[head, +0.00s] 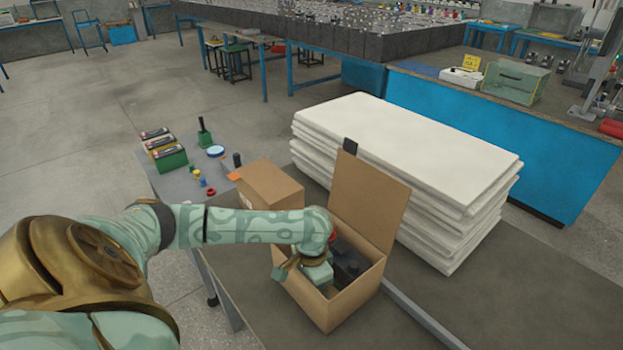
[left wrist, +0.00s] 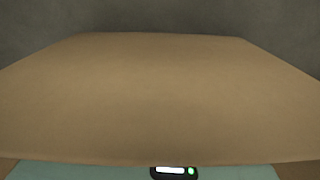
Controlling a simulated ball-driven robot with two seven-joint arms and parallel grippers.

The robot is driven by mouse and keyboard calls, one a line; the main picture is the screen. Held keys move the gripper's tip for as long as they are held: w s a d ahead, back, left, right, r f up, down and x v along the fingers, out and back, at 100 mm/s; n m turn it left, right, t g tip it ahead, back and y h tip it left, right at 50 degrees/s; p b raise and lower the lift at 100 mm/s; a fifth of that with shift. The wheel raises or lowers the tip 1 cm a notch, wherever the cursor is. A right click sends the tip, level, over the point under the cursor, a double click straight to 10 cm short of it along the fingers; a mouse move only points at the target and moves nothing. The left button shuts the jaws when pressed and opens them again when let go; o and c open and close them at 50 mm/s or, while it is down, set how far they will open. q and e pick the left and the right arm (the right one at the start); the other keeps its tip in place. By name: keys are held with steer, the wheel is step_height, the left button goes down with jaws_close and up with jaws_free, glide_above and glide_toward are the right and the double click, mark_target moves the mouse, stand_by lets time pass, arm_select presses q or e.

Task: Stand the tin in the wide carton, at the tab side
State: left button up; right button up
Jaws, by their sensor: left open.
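An open brown carton (head: 349,304) stands on the grey table, its tall flap (head: 368,198) raised at the back with a black tab (head: 350,146) on its top edge. I take it for the wide carton. My left gripper (head: 310,278) is at the carton's opening, on its left part, open; its fingertips are mostly hidden. A dark object (head: 349,262) stands inside to its right; I cannot tell whether it is the tin. A bit of red shows by my wrist. The left wrist view shows mostly plain cardboard (left wrist: 160,95). My right gripper is not in view.
A second brown carton (head: 270,185) stands behind my forearm. A green box of batteries (head: 172,160), a green bottle-like item (head: 204,135), a round dish (head: 215,151) and small coloured pieces lie at the table's far left. A white stack of slabs (head: 400,150) stands behind the open flap.

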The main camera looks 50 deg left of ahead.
arm_select(q)
step_height(320, 180, up, 12)
steer(key=p, duration=0.6)
steer(key=shift+r, duration=0.15)
stand_by(0.7)
